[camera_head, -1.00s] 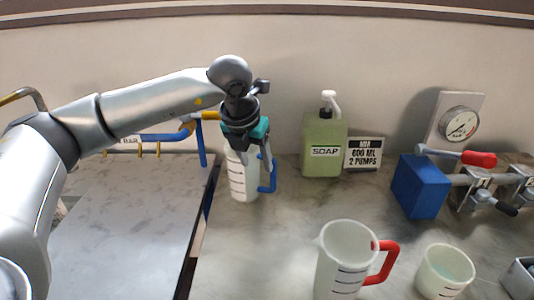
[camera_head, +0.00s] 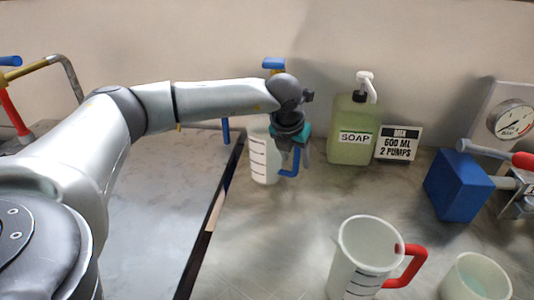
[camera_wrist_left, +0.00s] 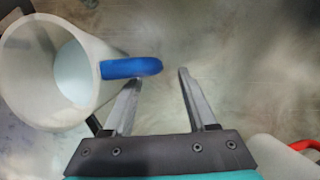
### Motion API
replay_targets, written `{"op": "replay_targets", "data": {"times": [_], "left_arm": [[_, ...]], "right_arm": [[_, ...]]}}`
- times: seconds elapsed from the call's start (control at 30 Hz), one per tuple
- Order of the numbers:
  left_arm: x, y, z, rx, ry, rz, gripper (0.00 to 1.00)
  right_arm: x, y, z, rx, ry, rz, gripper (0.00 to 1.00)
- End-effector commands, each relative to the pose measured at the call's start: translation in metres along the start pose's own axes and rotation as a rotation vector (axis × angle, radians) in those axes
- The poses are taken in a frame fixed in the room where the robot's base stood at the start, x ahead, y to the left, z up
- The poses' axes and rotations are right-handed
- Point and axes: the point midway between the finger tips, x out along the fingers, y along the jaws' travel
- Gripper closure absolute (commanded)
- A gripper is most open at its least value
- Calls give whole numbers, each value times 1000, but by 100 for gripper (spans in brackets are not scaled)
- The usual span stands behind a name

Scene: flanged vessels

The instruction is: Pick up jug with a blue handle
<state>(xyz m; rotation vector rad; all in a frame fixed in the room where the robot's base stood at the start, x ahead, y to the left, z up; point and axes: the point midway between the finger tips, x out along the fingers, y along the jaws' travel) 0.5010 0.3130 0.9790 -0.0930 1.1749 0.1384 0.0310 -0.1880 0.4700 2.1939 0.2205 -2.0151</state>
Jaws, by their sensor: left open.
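The white measuring jug with a blue handle (camera_head: 264,160) stands upright at the back of the counter, left of the soap bottle. Its blue handle (camera_head: 289,163) points right. My left gripper (camera_head: 295,152) is above the handle side, and its fingers are partly hidden in the head view. In the left wrist view the jug (camera_wrist_left: 60,75) is at left with its mouth facing the camera. There my left gripper (camera_wrist_left: 165,75) is open, with the handle's outer end (camera_wrist_left: 130,68) beside the left fingertip. Contact cannot be told. My right gripper is not in view.
A jug with a red handle (camera_head: 365,260) and a white cup (camera_head: 475,278) stand in front. A green soap bottle (camera_head: 353,135), a sign (camera_head: 398,145) and a blue block (camera_head: 458,187) stand to the right. Counter between the jugs is clear.

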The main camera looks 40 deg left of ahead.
Motion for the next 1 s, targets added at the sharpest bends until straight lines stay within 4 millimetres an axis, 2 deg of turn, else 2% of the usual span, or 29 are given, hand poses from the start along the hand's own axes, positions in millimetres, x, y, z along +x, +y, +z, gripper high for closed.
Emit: {"op": "replay_targets", "data": {"times": [0.33, 0.67, 1.0], "left_arm": [[45, 4, 1, -1, 2, 1, 43], [50, 4, 1, 0, 1, 0, 44], [50, 4, 1, 0, 1, 0, 82]], "right_arm": [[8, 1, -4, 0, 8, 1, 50], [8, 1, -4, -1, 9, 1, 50], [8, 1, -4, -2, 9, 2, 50]]}}
